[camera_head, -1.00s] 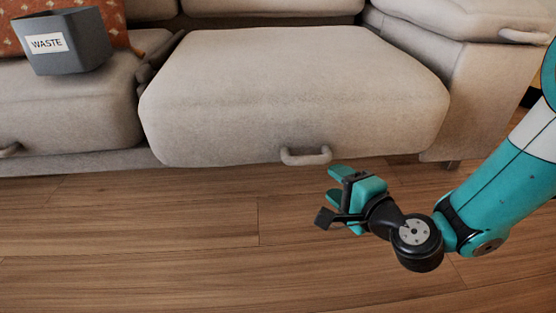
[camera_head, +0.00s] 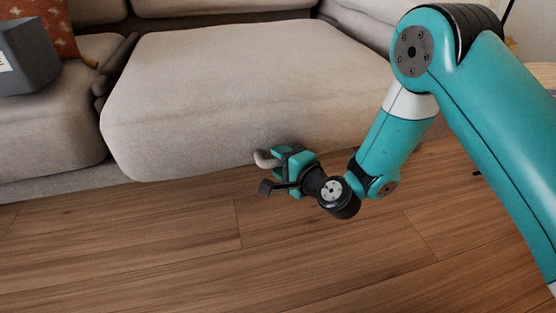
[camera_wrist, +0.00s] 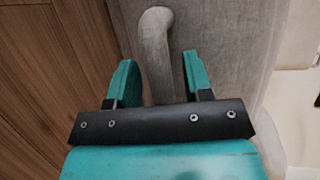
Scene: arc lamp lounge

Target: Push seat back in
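The pulled-out grey-beige seat (camera_head: 225,90) juts forward from the sofa, ahead of the seat to its left. Its pale handle (camera_head: 263,158) is low on its front face; in the head view my gripper (camera_head: 278,160) covers the right part of it. In the wrist view, the handle (camera_wrist: 154,45) stands between the two teal fingers of my gripper (camera_wrist: 156,66). The fingers are apart, with a gap visible on each side of the handle. The far end of the handle is hidden.
A grey waste bin (camera_head: 24,58) and an orange patterned cushion (camera_head: 45,25) are on the left seat (camera_head: 50,130). A dark object (camera_head: 115,68) lies in the gap between the seats. The wood floor (camera_head: 130,245) in front is clear.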

